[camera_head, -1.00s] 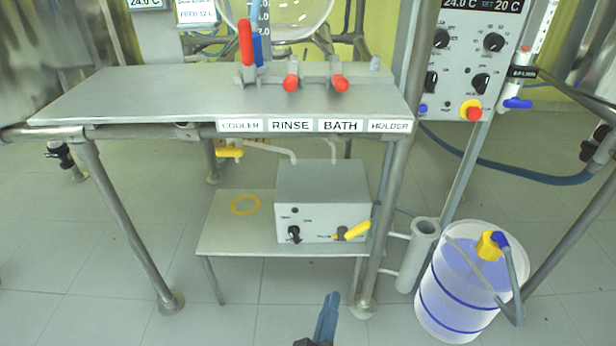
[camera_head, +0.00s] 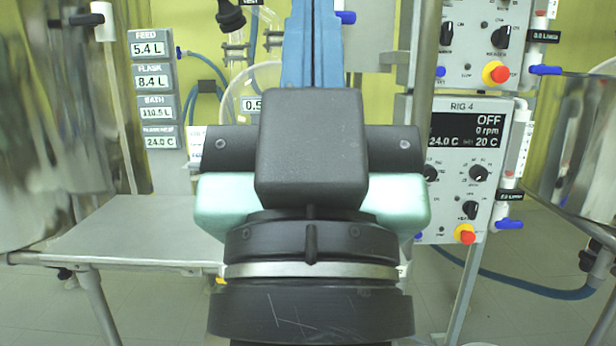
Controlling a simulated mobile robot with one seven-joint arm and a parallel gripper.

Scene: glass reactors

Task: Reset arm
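My gripper (camera_head: 312,45) rises through the middle of the head view, seen from behind, with its blue fingers pointing up. The two fingers lie side by side with only a thin dark line between them, so it looks shut. I see nothing held in it. The upper tips run out of the top of the picture. Its black and pale green body and wrist hide much of the table (camera_head: 130,235) and part of the glass vessel (camera_head: 240,95) behind.
A readout column (camera_head: 157,90) stands at left. The RIG 4 control box (camera_head: 465,165) with its red and yellow button is at right, with another box (camera_head: 490,40) above it. Shiny metal vessels stand at the far left (camera_head: 50,130) and far right (camera_head: 575,150).

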